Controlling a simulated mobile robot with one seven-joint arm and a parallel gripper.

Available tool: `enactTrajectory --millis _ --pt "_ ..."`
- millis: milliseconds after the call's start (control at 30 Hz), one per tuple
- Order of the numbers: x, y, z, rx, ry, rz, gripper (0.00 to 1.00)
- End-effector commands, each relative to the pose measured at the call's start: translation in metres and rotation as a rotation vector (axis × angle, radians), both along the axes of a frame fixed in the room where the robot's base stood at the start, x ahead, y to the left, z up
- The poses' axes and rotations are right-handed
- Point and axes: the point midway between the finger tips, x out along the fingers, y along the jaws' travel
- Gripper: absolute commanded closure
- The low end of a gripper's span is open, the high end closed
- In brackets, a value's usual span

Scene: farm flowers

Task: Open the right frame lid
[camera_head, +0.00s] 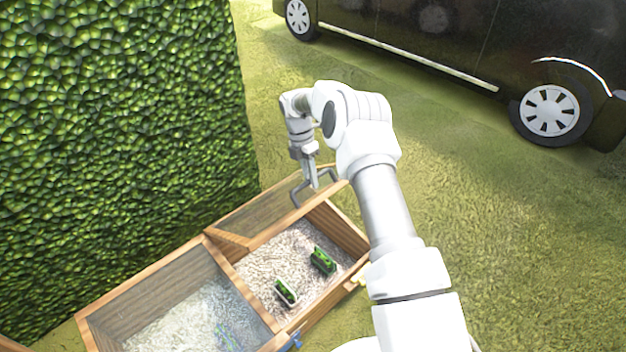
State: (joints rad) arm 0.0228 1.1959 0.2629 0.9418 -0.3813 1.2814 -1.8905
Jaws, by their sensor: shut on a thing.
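The right frame lid (268,210) is a wooden frame with a clear pane. It stands raised at the back of the right frame (352,238), so the frame's inside is uncovered. My gripper (313,184) is at the lid's upper right part, shut on a grey bar-shaped handle (297,193). The exact contact between fingers and handle is too small to make out. Inside the right frame, two small green plants in containers (322,261) (286,292) stand on pale gravel.
The left frame (97,299) adjoins on the left, with a glassy pane over its gravel. A blue piece (292,341) is at its front edge. A tall hedge (110,120) stands behind at the left. A black van (430,40) is at the back. Grass on the right is clear.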

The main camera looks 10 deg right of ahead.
Motion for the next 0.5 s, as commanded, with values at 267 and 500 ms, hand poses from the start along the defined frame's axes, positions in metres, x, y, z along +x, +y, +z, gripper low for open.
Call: enactTrajectory --millis 267,500 --pt "0.0008 0.0103 -0.0077 0.018 -0.008 0.009 0.64" --pt "0.0011 0.0063 -0.0051 0.012 -0.009 0.005 0.5"
